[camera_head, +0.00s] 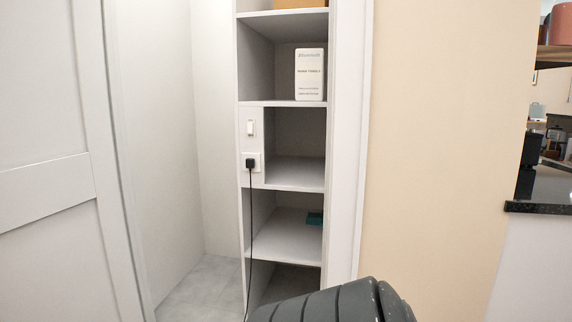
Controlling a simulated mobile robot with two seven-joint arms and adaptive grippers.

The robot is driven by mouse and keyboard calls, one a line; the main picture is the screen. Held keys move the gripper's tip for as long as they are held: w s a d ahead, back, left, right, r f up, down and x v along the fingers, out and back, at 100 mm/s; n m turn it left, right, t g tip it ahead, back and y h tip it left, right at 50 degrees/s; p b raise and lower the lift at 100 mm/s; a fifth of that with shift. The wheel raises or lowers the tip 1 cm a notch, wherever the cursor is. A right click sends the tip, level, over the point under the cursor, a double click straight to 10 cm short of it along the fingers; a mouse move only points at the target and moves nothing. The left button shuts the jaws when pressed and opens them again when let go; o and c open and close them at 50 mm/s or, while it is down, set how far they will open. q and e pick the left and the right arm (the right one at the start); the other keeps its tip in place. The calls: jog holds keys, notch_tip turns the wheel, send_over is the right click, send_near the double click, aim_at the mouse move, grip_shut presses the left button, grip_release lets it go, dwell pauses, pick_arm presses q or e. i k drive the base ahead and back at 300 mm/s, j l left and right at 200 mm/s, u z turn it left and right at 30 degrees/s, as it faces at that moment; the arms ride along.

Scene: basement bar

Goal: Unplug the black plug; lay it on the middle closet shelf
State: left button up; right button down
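The black plug (250,163) sits in a white wall socket (257,157) on the left side of the closet shelving. Its thin black cord (249,220) hangs down towards the floor. The shelf beside the socket (296,178) is bare and looks like the middle closet shelf. Neither gripper is in view. A dark grey ribbed object (335,303) at the bottom edge hides the lowest part of the closet; I cannot tell whether it is part of my arm.
A white switch (250,128) is above the socket. A white box (309,75) stands on the shelf above. A teal item (314,218) lies on the shelf below. A white door (50,160) is at the left, a dark counter (540,190) at the right.

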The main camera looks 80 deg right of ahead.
aim_at(250, 162)
jog(key=z, duration=2.35)
jog(key=i+l, duration=0.3)
jog(key=i, duration=0.25)
jog(key=i+l, duration=0.3)
jog(key=i, duration=0.25)
jog(key=u, duration=1.5)
